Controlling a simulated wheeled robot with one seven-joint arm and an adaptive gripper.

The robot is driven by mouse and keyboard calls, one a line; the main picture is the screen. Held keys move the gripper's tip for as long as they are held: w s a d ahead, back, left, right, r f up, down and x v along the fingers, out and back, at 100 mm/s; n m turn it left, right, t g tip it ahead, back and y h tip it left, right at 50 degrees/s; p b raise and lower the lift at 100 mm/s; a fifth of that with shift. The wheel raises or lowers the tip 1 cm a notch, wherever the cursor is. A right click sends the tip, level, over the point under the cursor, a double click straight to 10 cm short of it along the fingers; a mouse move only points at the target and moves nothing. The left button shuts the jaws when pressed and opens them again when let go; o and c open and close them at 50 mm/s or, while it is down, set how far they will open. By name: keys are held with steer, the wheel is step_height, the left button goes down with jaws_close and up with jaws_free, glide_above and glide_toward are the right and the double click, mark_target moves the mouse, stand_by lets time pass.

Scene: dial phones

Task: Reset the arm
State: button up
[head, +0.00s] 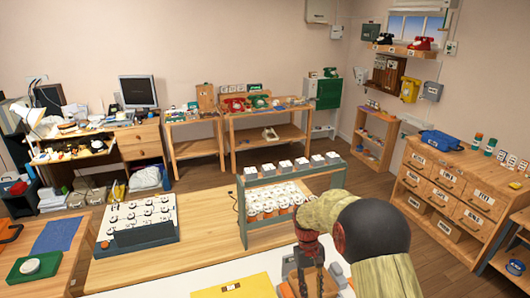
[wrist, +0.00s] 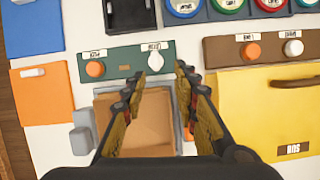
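My arm (head: 385,240) reaches in from the lower right in the head view, over the front of the work table. My gripper (head: 308,278) points down there, partly cut off by the bottom edge. In the wrist view my gripper (wrist: 160,74) has its two fingers apart with nothing between them. Below it are a brown open-topped box (wrist: 130,108) in a grey frame and a dark green panel (wrist: 125,62) with an orange knob (wrist: 95,68) and a white knob (wrist: 155,62). I cannot tell how high the fingers are above them.
A yellow box (wrist: 280,110) with a handle lies right of the gripper. A brown knob panel (wrist: 265,50) is above it. Orange (wrist: 42,95) and blue (wrist: 35,27) pieces lie left. In the head view, a green rack (head: 243,215) stands behind the gripper. Wooden drawers (head: 440,190) stand right.

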steer(key=s+d+r+m+t+b, duration=0.1)
steer(key=s+r+t, duration=0.4)
steer(key=s+r, duration=0.7)
steer(key=s+d+r+m+t+y+b, duration=0.1)
steer(key=s+r+t+b, duration=0.2)
steer(key=s+r, duration=0.9)
steer(key=shift+s+r+m+t, duration=0.15)
steer(key=shift+s+m+t, duration=0.25)
steer(key=shift+s+t, duration=0.45)
steer(key=shift+a, duration=0.15)
